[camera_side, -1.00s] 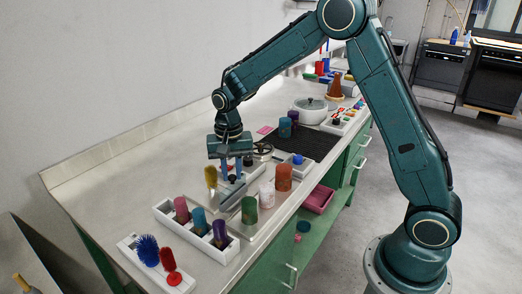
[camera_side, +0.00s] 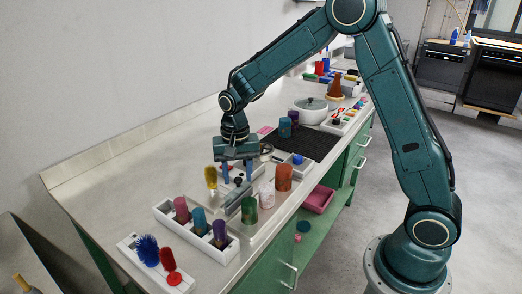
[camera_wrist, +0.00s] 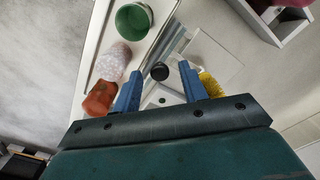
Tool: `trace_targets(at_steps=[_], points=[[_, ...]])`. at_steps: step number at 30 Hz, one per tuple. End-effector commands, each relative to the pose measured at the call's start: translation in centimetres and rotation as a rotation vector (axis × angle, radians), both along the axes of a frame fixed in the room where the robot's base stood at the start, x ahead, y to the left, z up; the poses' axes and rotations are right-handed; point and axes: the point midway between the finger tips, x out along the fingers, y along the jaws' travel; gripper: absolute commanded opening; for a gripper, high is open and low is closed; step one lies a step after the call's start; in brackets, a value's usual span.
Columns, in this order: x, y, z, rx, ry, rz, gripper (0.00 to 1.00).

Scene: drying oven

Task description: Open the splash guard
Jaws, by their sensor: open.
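The splash guard seems to be the grey, partly see-through panel (camera_side: 236,196) below my gripper in the side view. In the wrist view a pale panel (camera_wrist: 216,56) shows beyond the fingers. I cannot tell whether the fingers touch the knob.
Green (camera_side: 249,210), white (camera_side: 267,194) and orange (camera_side: 284,177) cups stand right of the panel. A yellow brush (camera_side: 211,177) stands close at its left. A white rack (camera_side: 165,212) with several coloured cups is in front. A dark mat (camera_side: 305,146) lies behind.

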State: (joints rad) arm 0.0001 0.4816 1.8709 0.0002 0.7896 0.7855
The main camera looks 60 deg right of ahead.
Motion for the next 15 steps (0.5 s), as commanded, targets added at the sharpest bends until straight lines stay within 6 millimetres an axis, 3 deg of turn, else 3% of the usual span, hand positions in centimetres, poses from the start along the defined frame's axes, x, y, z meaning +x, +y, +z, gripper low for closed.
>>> trace_targets(at_steps=[8,15], points=[[0.1,0.0,1.6,0.001,-0.004,0.0,0.43],[0.1,0.0,5.0,0.0,-0.006,0.0,0.43]])
